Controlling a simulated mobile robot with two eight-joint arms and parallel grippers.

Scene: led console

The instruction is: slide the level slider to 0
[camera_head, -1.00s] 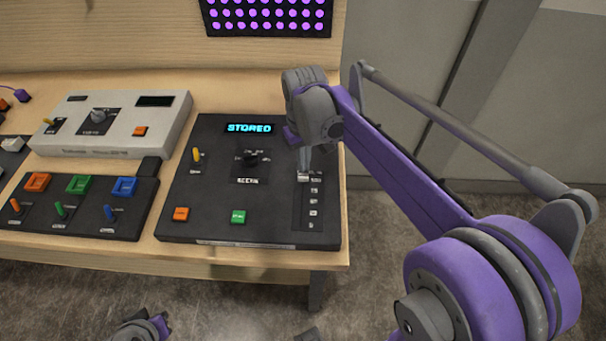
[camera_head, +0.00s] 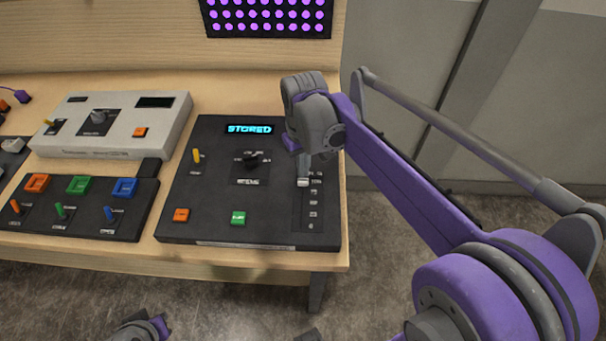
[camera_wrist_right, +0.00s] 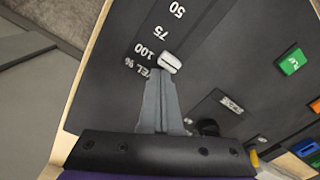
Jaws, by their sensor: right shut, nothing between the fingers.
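The level slider's white knob (camera_head: 303,182) is at the right side of the black console (camera_head: 210,200), between the 100 and 75 marks. The right wrist view shows the knob (camera_wrist_right: 172,63) close up, with the scale numbers beside it. My right gripper (camera_head: 304,168) points down at the slider from the far side. Its shut fingers (camera_wrist_right: 160,80) hold nothing, and their tips are at the knob's 100-side edge, seemingly touching it. The 0 end of the slot is toward the console's front edge. Part of my left arm's end (camera_head: 145,328) shows at the bottom edge; its fingers cannot be made out.
The console also has a lit display reading STORED (camera_head: 249,129), a black rotary knob (camera_head: 251,160), a yellow lever (camera_head: 196,156), an orange button (camera_head: 181,215) and a green button (camera_head: 238,218). The slot's lower part is clear. The table's right edge is close by.

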